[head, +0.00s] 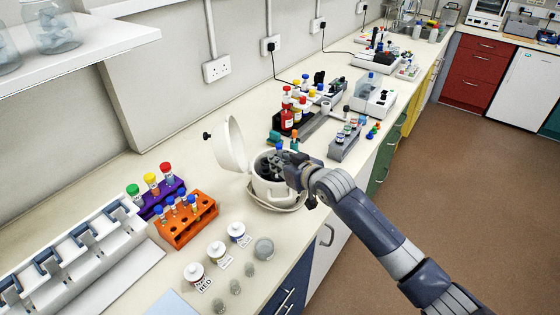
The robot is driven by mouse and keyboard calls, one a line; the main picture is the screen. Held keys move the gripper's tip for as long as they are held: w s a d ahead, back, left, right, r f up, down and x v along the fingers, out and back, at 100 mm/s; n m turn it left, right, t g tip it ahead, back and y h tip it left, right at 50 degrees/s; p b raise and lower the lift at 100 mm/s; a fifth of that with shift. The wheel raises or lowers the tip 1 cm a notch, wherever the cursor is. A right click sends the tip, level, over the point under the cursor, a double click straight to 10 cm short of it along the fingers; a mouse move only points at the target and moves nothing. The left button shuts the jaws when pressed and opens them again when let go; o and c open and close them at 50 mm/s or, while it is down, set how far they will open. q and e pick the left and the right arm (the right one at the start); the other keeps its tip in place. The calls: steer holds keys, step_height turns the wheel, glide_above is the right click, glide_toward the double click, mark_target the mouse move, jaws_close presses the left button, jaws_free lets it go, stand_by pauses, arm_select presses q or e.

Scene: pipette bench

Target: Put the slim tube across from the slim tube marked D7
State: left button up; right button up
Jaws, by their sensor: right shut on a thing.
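My right gripper (288,170) is over the open bowl of the round white centrifuge (273,194). It is shut on a slim tube, which the fingers mostly hide. A blue cap (279,146) shows right by the fingers; I cannot tell whether it is on the held tube or on one in the rotor. The dark rotor (262,166) is partly covered by the gripper. The centrifuge lid (232,145) stands open at the left. No D7 mark is readable. My left gripper is out of view.
A purple rack (149,211) with green, yellow and red capped tubes stands behind the orange rack. Lidded jars (217,251) stand in front of the centrifuge. A grey rack (343,147) and red bottles (287,120) are beyond it. A white shelf (80,52) overhangs at upper left.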

steer(key=shift+f, duration=0.45)
steer(key=o, duration=0.8)
steer(key=v, duration=1.2)
